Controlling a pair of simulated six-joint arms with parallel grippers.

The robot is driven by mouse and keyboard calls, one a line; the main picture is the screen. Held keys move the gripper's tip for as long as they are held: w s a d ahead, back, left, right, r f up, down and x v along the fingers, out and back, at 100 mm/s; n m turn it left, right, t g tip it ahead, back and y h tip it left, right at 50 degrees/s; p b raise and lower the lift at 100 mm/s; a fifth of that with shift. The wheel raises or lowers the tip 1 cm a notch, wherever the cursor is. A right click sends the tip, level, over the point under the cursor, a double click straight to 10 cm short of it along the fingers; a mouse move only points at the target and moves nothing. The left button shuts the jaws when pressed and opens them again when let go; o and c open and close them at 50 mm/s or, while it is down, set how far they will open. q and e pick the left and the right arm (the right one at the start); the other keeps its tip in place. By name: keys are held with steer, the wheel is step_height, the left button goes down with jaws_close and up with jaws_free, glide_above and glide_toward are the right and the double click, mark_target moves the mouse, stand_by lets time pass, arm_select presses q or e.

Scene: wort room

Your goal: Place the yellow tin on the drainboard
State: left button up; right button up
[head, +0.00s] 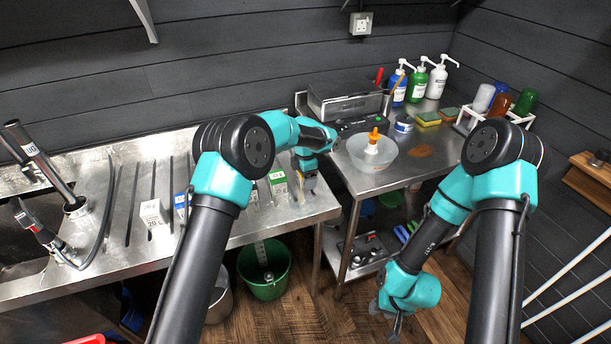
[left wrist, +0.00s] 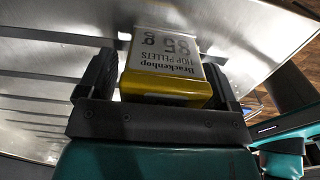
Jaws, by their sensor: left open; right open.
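The yellow tin (left wrist: 165,84) has a white label reading Brackenhop hop pellets, 85 g. In the left wrist view it stands between the two fingers of my left gripper (left wrist: 158,88), over the ridged steel drainboard (left wrist: 60,105). The fingers are open, one on each side of the tin; I cannot tell whether the tin touches the steel. In the head view my left gripper (head: 308,188) is low over the right end of the drainboard (head: 325,207), and the tin is mostly hidden there. My right gripper (head: 386,316) hangs open and empty, low in front of the steel table.
White, blue and green cartons (head: 152,214) (head: 180,204) (head: 278,183) stand on the drainboard left of my left gripper. A tap (head: 45,165) is at the far left. The steel table (head: 400,175) holds a bowl (head: 372,154), pump bottles and sponges. A green bucket (head: 265,275) is below.

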arm_select(q)
step_height(320, 180, up, 12)
steer(key=shift+r, duration=0.15)
stand_by(0.7)
stand_by(0.4)
